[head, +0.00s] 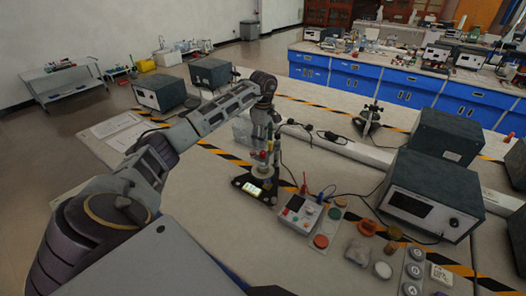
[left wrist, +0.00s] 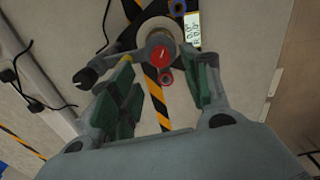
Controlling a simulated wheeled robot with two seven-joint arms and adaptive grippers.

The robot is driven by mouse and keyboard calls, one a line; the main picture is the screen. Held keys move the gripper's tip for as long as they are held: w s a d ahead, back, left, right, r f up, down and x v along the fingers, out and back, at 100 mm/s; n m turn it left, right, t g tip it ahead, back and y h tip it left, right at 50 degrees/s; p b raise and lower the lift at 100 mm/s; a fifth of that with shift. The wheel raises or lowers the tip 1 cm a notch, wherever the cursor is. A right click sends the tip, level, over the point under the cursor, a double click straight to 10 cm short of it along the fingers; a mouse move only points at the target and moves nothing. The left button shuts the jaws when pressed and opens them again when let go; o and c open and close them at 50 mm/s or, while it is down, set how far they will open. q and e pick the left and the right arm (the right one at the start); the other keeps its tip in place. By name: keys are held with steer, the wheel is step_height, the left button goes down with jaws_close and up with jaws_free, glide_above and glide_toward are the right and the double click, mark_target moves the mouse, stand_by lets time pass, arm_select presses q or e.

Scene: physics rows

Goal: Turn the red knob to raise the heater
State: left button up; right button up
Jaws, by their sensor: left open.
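The red knob (left wrist: 157,52) shows in the left wrist view between the fingers of my left gripper (left wrist: 160,72). The fingers stand apart on both sides of it, and I see gaps between pads and knob. In the head view the knob (head: 262,155) is small, just below my left gripper (head: 264,142), which points down. The heater itself is hard to make out. My right gripper is not in view.
Right of the apparatus stand a small control box (head: 299,214) with cables and a large dark instrument (head: 430,200). Two more instruments stand behind my left arm. The bench at front left is clear.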

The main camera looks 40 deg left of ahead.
mark_target(263, 152)
arm_select(q)
steer(key=shift+f+p, duration=0.5)
steer(key=shift+f, duration=2.9)
steer(key=c, duration=1.1)
